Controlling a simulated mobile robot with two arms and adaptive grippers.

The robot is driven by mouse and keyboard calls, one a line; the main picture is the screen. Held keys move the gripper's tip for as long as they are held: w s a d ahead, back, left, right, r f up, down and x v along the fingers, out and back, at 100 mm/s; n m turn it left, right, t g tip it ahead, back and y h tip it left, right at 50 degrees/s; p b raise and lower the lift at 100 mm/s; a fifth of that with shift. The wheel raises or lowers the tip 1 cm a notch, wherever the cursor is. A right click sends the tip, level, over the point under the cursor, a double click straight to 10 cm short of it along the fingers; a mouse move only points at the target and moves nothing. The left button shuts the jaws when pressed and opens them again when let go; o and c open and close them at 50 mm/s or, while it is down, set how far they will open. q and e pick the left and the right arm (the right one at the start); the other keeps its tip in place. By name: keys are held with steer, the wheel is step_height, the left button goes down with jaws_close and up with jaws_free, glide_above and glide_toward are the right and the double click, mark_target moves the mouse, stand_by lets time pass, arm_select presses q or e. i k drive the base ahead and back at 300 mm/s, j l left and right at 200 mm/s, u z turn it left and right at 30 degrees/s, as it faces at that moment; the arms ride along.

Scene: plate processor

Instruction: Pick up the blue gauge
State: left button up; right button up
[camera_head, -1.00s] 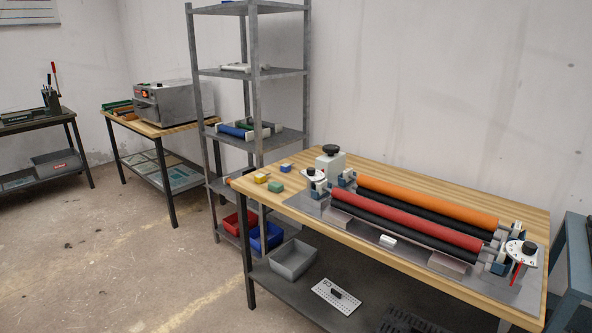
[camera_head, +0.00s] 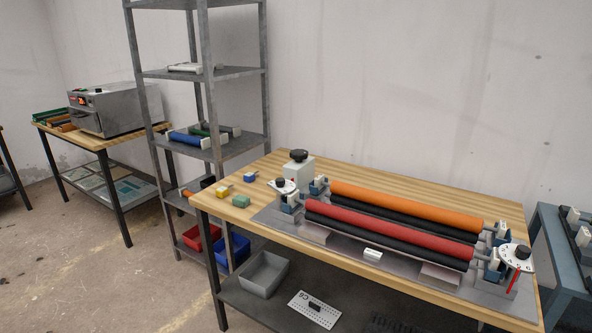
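What looks like the blue gauge (camera_head: 249,177) is a small blue block with a pale part, lying on the wooden table (camera_head: 285,167) near its left end. A similar yellow block (camera_head: 222,191) and a green block (camera_head: 241,201) lie close by, apart from it. Neither of my grippers is in view.
A roller machine with orange (camera_head: 405,206) and red (camera_head: 390,234) rollers fills most of the table. A metal shelf rack (camera_head: 204,75) stands behind its left end. A grey bin (camera_head: 263,273) is on the lower shelf. Open floor lies front left.

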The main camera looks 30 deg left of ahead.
mark_target(249, 176)
steer(key=i+j+z, duration=0.2)
steer(key=j, duration=0.7)
steer(key=i+j+z, duration=0.25)
steer(key=j, duration=0.7)
steer(key=j+z, duration=0.2)
steer(key=j, duration=0.75)
